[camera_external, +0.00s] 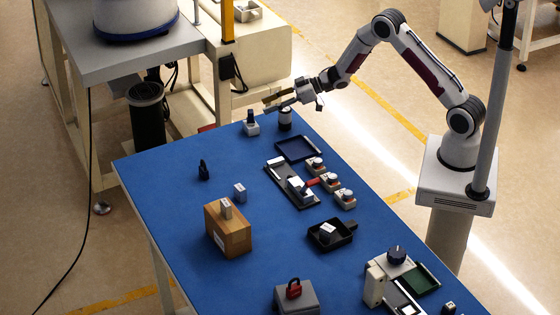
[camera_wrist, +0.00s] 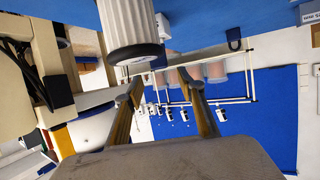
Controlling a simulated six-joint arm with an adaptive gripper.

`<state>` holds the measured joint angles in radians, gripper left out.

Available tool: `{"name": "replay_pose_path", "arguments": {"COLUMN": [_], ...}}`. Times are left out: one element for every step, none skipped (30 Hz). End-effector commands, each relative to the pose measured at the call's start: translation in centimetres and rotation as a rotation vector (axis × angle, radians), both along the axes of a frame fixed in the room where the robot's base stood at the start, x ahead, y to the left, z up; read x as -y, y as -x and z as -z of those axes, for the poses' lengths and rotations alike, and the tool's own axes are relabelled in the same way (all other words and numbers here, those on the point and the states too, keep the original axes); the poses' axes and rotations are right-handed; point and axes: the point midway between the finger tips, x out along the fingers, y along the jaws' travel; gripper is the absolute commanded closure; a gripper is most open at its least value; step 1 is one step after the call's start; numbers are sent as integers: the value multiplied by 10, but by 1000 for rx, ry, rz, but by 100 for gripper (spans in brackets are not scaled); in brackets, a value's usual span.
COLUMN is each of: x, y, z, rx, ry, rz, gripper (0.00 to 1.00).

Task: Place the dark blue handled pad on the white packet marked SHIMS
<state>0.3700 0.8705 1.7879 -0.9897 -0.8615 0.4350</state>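A small dark piece with an upright loop (camera_external: 203,170) stands on the blue table and looks like the handled pad; a dark arch on the blue surface in the wrist view (camera_wrist: 233,39) appears to be the same. A pale packet (camera_external: 225,208) stands on the brown box; its print is too small to read. A white label at the wrist view's right edge (camera_wrist: 312,17) has partly cut-off print, so I cannot confirm SHIMS. My gripper (camera_external: 270,103) is above the table's far end, pointing left. Its fingers (camera_wrist: 163,85) are apart, with nothing between them.
A ribbed white cylinder with a dark rim (camera_wrist: 130,28) is close to my fingers. A dark cylinder with a pale band (camera_external: 285,119) and a white-based dark piece (camera_external: 251,124) stand below my gripper. A brown box (camera_external: 228,238) and dark trays (camera_external: 297,149) occupy the table.

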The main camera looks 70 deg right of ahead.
Motion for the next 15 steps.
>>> {"name": "replay_pose_path", "arguments": {"x": [4, 5, 7, 7, 8, 10, 11, 12, 13, 13, 14, 14, 14, 15, 15], "y": [6, 9, 13, 16, 19, 22, 25, 27, 29, 31, 32, 33, 34, 35, 35], "z": [-4, -5, -6, -8, -9, -11, -12, -12, -13, -14, -15, -15, -16, -16, -16], "rx": [0, 0, 0, 0, 0, 1, 1, 0, 0, 0, 0, 0, 0, 0, 0], "ry": [1, 1, 1, 0, 0, 0, 0, 0, 0, 0, 0, 0, 0, 0, 0], "rz": [3, 3, 2, 1, 1, 1, 1, 2, 2, 2, 2, 1, 1, 1, 1], "gripper": [61, 61, 61, 61, 61, 61, 61, 61, 61, 61, 61, 61, 61, 61, 61]}}
